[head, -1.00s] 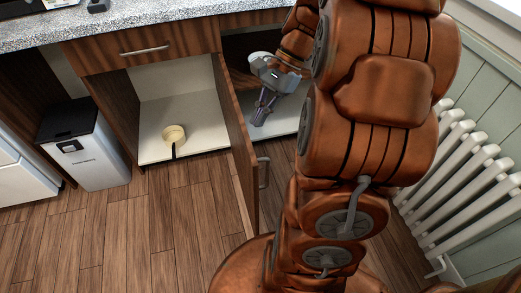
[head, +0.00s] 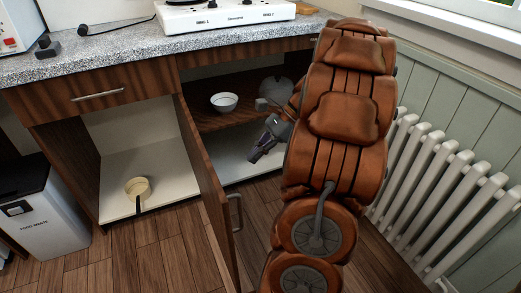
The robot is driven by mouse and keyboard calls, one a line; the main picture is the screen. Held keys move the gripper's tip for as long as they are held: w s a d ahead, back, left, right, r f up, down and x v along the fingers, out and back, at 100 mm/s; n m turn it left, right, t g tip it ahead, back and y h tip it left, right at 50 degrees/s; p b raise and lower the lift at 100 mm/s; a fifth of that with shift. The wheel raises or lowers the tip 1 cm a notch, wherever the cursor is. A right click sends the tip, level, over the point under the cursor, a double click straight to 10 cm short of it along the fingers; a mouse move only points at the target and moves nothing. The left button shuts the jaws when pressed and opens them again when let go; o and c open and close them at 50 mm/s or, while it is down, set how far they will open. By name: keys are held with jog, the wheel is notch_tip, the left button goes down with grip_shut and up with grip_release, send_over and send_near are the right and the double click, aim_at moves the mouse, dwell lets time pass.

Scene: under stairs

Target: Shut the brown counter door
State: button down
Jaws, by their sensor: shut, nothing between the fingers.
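The brown counter door (head: 207,190) stands wide open, swung out from the cabinet between its left and right compartments. Its metal handle (head: 235,212) is on the face turned to the right, near the outer edge. My gripper (head: 255,156) is shut and empty. It appears to the right of the door, in front of the right compartment, with its fingers pointing down and left. A gap shows in the picture between the fingers and the door. My brown arm covers part of the cabinet's right side.
The open left compartment holds a cream pan (head: 138,188). A white bowl (head: 224,102) sits on the right compartment's shelf. A white bin (head: 40,215) stands at left, a radiator (head: 445,190) at right. A stove (head: 228,14) is on the counter. Floor left of the door is clear.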

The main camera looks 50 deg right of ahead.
aim_at(215, 196)
jog(key=w+a+f+b, duration=0.2)
jog(key=w+a+f, duration=0.1)
jog(key=a, duration=0.4)
jog(key=shift+a+f, duration=0.25)
jog(key=shift+f, duration=0.15)
jog(key=shift+w, duration=0.1)
